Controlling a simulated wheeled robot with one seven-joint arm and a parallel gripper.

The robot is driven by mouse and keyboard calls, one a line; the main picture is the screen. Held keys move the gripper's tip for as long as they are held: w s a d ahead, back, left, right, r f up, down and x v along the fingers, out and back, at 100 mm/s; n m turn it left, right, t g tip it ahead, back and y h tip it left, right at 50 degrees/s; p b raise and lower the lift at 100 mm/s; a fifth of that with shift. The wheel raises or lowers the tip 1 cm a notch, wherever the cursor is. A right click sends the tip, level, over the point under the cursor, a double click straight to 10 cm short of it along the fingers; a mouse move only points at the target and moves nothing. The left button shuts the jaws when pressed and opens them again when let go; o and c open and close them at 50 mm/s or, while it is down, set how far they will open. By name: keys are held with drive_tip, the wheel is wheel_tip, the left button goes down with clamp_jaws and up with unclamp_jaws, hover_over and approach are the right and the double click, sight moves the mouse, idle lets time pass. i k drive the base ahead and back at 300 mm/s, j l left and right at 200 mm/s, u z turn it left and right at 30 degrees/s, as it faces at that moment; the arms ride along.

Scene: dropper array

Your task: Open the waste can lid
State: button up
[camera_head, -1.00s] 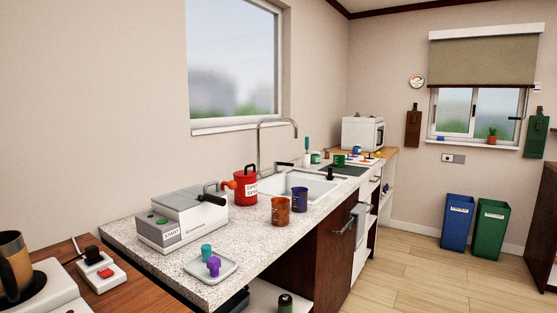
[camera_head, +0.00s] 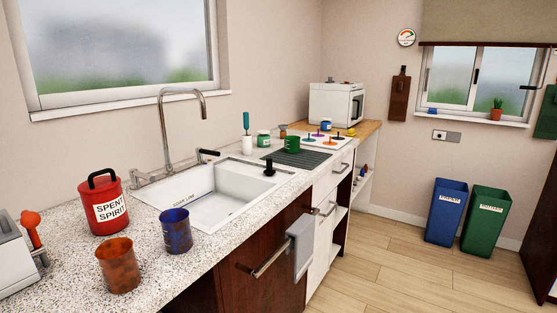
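A red can (camera_head: 104,225) labelled "SPENT SPIRIT" stands upright on the speckled counter, left of the sink. Its top is covered and carries a black arched handle (camera_head: 103,178); the lid looks shut. A blue bin (camera_head: 446,212) and a green bin (camera_head: 486,222) stand side by side on the floor at the right, with labels too small to read and no raised lids showing. My gripper is not in view.
The sink (camera_head: 215,196) and tall tap lie beyond. The wooden floor (camera_head: 400,280) at right is clear.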

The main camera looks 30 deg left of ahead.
sight(92, 186)
drive_tip(key=i+u, duration=0.3)
drive_tip(key=i, duration=0.15)
drive_tip(key=i+l+u, duration=0.3)
drive_tip(key=i, duration=0.15)
drive_tip(key=i+l+u, duration=0.3)
drive_tip(key=i+j, duration=0.1)
drive_tip(key=i, duration=0.05)
